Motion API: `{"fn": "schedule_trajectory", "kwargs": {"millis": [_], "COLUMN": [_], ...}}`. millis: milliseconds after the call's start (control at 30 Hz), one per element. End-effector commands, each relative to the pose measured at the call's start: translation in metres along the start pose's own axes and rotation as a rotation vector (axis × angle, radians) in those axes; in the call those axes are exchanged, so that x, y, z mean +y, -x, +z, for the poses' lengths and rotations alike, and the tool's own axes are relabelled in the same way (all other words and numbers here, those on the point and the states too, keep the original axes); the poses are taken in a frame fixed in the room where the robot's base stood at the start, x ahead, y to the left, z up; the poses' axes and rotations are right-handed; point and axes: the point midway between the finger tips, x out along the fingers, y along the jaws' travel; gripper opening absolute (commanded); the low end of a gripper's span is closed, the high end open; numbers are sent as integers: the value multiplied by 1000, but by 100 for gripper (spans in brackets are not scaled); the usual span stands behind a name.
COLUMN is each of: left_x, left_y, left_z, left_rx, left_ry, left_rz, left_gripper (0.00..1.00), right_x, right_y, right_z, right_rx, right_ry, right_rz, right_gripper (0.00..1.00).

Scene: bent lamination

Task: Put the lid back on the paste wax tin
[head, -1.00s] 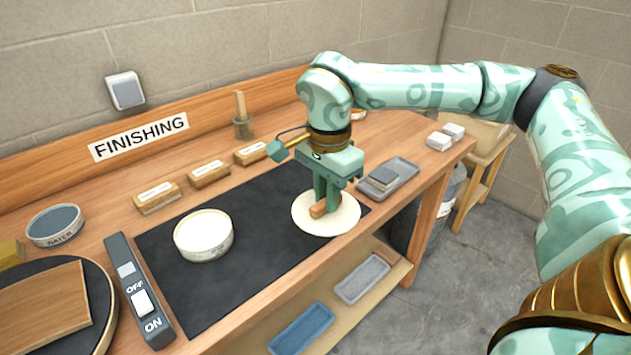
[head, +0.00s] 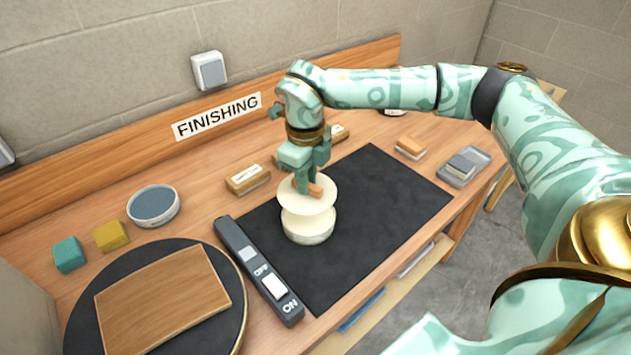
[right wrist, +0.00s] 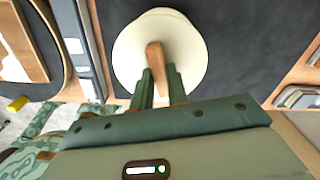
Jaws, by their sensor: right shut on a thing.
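My right gripper (head: 306,184) is shut on the wooden handle (head: 316,190) of the round cream lid (head: 325,200). The lid hangs above the tin (head: 308,234), over its back part, with the tin's front interior and rim showing below it. The tin is a low, round, cream-coloured container standing upright on the black mat. In the right wrist view, the lid (right wrist: 190,45) shows between and beyond the fingers, with its handle (right wrist: 156,58) at the jaws; the tin is hidden there or cannot be told apart. My left gripper is not in view.
The black mat (head: 395,190) is clear to the right. A round black turntable (head: 222,270) holds a wooden board. Labelled blocks (head: 247,179) stand behind; a grey tray (head: 480,158) is at right.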

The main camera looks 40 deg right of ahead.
Motion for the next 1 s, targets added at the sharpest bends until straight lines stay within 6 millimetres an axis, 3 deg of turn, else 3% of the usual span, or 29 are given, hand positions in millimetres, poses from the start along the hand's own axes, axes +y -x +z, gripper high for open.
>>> {"fn": "schedule_trajectory", "kwargs": {"millis": [133, 267, 400, 800, 1000], "left_x": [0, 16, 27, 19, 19], "left_y": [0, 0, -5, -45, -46], "left_z": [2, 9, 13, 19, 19], "left_rx": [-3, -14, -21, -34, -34], "left_ry": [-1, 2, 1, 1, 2], "left_rz": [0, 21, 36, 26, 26], "left_gripper": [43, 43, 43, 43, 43], "right_x": [-5, -5, -4, -5, -4], "right_y": [0, -2, -7, -49, -61], "right_z": [3, 3, 3, 3, 3], "right_rx": [1, 1, 1, 5, 3], "right_ry": [-188, -263, -275, -272, -272], "right_rz": [0, 0, 0, 0, 0], "right_gripper": [0, 0, 0, 0, 0]}}
